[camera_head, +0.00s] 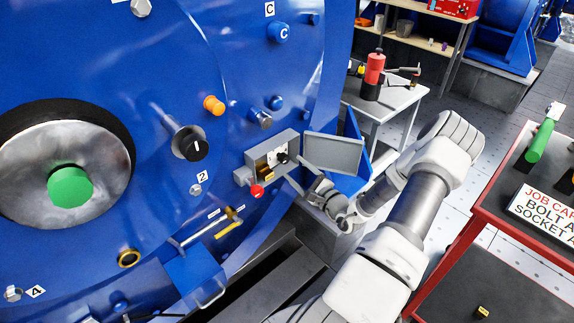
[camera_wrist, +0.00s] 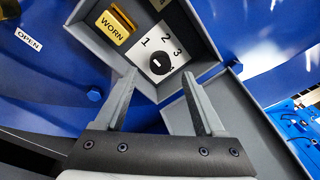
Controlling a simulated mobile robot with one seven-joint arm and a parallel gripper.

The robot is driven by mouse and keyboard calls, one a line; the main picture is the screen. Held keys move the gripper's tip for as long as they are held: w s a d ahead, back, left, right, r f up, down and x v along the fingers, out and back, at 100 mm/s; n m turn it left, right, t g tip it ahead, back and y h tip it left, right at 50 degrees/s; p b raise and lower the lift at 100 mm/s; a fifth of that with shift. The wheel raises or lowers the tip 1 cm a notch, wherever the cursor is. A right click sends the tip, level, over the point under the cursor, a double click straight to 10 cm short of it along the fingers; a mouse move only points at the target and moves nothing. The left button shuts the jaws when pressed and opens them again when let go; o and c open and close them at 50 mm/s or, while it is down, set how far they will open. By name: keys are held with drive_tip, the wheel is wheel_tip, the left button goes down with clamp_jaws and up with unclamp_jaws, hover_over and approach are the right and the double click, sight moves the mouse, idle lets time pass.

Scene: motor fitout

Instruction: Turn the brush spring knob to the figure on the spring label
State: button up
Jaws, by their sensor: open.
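The brush spring knob (camera_wrist: 160,65) is a small black round knob with a short white mark. It sits on a white plate (camera_wrist: 147,58) with the figures 1, 2 and 3, inside an open grey box (camera_wrist: 196,22). I cannot tell which figure the mark points to. In the head view the box (camera_head: 252,157) is on the blue motor, with the knob (camera_head: 281,158) small inside. My gripper (camera_wrist: 158,76) is open and empty, its fingertips on either side of the knob in the picture, apparently short of it. I cannot make out a spring label.
A yellow tag reading WORN (camera_wrist: 115,28) is left of the dial plate. The box's grey lid (camera_head: 333,153) hangs open on the right. A red knob (camera_head: 257,190) sits below the box. A grey table (camera_head: 390,103) and a red-edged cart (camera_head: 480,200) stand to the right.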

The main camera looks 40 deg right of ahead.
sight(286, 161)
drive_tip(key=w+b, duration=0.1)
drive_tip(key=w, duration=0.4)
drive_tip(key=shift+w, duration=0.1)
drive_tip(key=shift+d, duration=0.1)
clamp_jaws()
